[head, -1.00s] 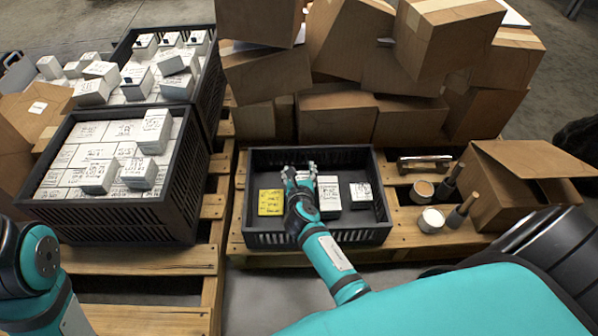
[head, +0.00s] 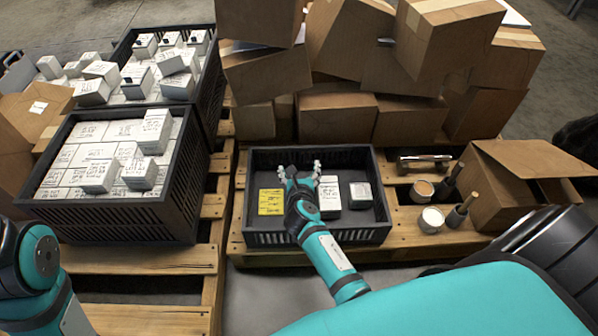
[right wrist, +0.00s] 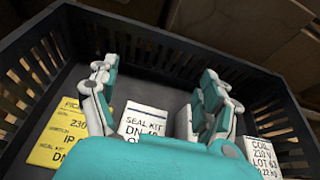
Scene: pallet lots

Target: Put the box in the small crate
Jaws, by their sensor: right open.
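The small crate (head: 253,222) is dark and slatted, and stands on a wooden pallet. My right gripper (head: 301,170) is inside its outline, fingers spread and empty. A white box marked SEAL KIT (right wrist: 143,121) lies in the crate, seen between the open fingers in the right wrist view; the hand partly hides it. In the head view a white box (head: 330,194) shows just right of the hand. A smaller box marked COIL (right wrist: 262,152) sits further right in the crate. A yellow pick card (head: 271,202) lies at the crate's left. My left gripper is out of view.
Two larger dark crates (head: 185,185) full of white boxes stand at the left. Cardboard boxes (head: 337,117) are piled behind the small crate. Two tins (head: 431,219), brushes and an open carton (head: 500,190) stand to its right.

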